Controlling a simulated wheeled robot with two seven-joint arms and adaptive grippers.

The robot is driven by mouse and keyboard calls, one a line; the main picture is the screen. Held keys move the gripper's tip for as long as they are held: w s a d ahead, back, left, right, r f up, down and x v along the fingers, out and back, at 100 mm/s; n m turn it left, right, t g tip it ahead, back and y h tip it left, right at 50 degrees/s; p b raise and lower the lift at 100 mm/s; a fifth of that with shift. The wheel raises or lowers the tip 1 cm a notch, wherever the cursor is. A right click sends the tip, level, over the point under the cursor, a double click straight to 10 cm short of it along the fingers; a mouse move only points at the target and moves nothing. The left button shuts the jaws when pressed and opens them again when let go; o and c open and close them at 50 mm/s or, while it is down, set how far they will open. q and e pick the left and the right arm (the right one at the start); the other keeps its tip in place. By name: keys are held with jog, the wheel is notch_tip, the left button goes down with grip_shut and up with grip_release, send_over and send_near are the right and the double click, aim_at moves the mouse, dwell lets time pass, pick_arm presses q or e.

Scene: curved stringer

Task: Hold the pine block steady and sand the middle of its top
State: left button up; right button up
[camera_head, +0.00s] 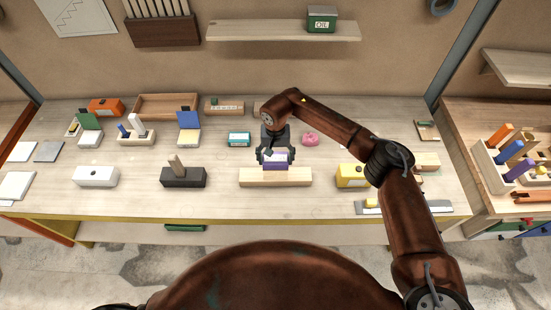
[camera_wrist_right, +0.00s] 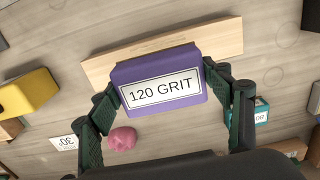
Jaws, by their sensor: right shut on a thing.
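The pine block (camera_head: 253,177) is a long pale bar lying left to right near the bench's front edge; its plain side and ends show. It also shows in the right wrist view (camera_wrist_right: 220,42). My right gripper (camera_head: 275,156) is shut on a purple sanding block (camera_wrist_right: 160,72) labelled "120 GRIT", its fingers on the block's two ends. The sanding block, also in the head view (camera_head: 277,165), is over the middle of the pine block toward its far side. I cannot tell whether they touch. My left gripper is not in view, and nothing holds the pine block.
A black block with a wooden handle (camera_head: 183,178) and a white box (camera_head: 97,177) stand left. A yellow block (camera_head: 352,177) stands right, and a pink lump (camera_head: 310,138) lies behind. Bench (camera_head: 225,205) is bare around the pine block's front and ends.

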jog(key=d+r, duration=0.1)
jog(key=r, duration=0.1)
jog(key=d+r+p, duration=0.1)
jog(key=d+r, duration=0.1)
jog(key=d+r+p, duration=0.1)
jog(key=d+r, duration=0.1)
jog(key=r, duration=0.1)
